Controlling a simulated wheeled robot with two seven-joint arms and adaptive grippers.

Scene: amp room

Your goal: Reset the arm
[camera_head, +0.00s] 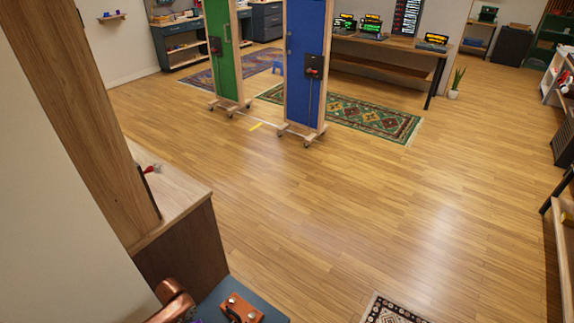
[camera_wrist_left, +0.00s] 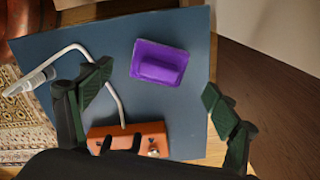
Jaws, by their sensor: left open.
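My left gripper (camera_wrist_left: 155,90) shows in the left wrist view with its two dark green fingers spread wide and nothing between them. It is above a blue-grey board (camera_wrist_left: 188,110). A purple block-like piece (camera_wrist_left: 160,63) lies on the board, between the fingertips in the picture but apart from them. An orange-brown box (camera_wrist_left: 128,138) with small fittings lies closer to the wrist. A pale cable (camera_wrist_left: 113,100) with a grey end lies at the left, partly behind the left finger. The left gripper's fingers do not show in the head view. My right gripper is in neither view.
A wooden cabinet (camera_head: 180,245) stands at the left with a red-tipped lever (camera_head: 152,168) above it. Green (camera_head: 224,50) and blue (camera_head: 305,65) panels on wheels stand farther back. A patterned rug (camera_head: 360,115) lies behind them. The central wooden floor (camera_head: 350,200) is clear.

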